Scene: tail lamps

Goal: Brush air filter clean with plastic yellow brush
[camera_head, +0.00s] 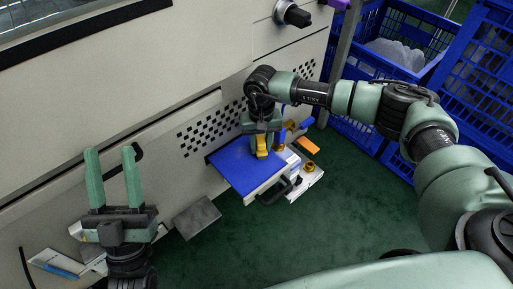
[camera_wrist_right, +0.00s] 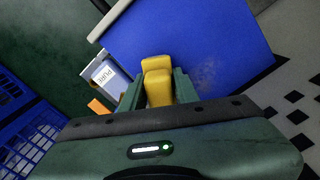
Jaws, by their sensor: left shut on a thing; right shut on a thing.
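The yellow brush (camera_head: 261,146) is held in my right gripper (camera_head: 262,134), which is shut on it. In the right wrist view the brush (camera_wrist_right: 157,80) sits between the fingers of the right gripper (camera_wrist_right: 157,88). The flat blue face of the air filter (camera_head: 243,170) lies under the brush, and it also fills the upper middle of the right wrist view (camera_wrist_right: 190,45). I cannot tell whether the brush touches it. My left gripper (camera_head: 114,176) is at the left, its fingers apart in front of the machine. I cannot make out a thing between them.
The pale machine (camera_head: 170,70) with a checkered vent stands behind. A black handle (camera_head: 136,150) is beside the left fingers. A grey plate (camera_head: 197,217) is left of the filter. An orange piece (camera_head: 307,145) lies right of it. Blue crates (camera_head: 385,95) stand at right. The green floor is open in front.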

